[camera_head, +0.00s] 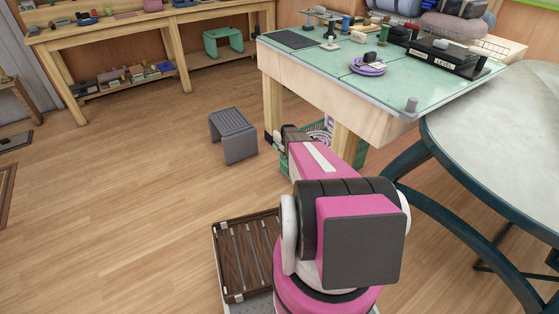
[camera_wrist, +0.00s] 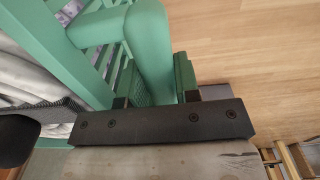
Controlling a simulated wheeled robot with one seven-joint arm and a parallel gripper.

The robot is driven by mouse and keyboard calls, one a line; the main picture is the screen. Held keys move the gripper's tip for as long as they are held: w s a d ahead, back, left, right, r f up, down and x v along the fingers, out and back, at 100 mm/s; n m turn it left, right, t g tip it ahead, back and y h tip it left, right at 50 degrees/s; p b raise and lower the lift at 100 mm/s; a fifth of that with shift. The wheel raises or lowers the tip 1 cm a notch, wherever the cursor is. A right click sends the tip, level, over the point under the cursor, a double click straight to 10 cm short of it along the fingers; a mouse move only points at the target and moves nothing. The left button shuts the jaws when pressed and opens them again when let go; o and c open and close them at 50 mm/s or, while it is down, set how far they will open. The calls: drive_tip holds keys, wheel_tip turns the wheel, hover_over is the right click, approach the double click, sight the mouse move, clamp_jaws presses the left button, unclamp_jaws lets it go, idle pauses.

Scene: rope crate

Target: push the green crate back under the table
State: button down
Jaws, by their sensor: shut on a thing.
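The green slatted crate (camera_head: 362,154) is by the legs of the green-topped table (camera_head: 390,92), at its near left side. My arm hides much of the crate in the head view. Pale coiled rope shows inside it. In the wrist view the crate (camera_wrist: 150,45) fills the upper left, with its thick rounded green bar running down between the fingers. My gripper (camera_wrist: 157,98) is shut on this part of the crate. In the head view my gripper (camera_head: 290,134) is partly hidden at the crate's near left side.
A grey stool (camera_head: 234,135) stands on the floor left of the crate. A round-edged table (camera_head: 510,130) with dark curved legs stands at the right. A workbench (camera_head: 150,32) is at the back left. The wooden floor on the left is mostly clear.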

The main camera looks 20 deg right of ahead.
drive_tip(key=w+d, duration=0.1)
drive_tip(key=d, duration=0.3)
drive_tip(key=w+d, duration=0.1)
drive_tip(key=d, duration=0.4)
drive_tip(key=w+d, duration=0.2)
drive_tip(key=d, duration=0.3)
drive_tip(key=c, duration=0.8)
unclamp_jaws()
drive_tip(key=shift+c, duration=0.2)
wheel_tip(320, 180, up, 4)
drive_tip(key=shift+r, duration=0.1)
drive_tip(key=s+a+r, duration=0.1)
drive_tip(key=a+r, duration=0.5)
drive_tip(key=a, duration=0.5)
drive_tip(key=shift+s+a+r, duration=0.25)
drive_tip(key=shift+r, duration=0.15)
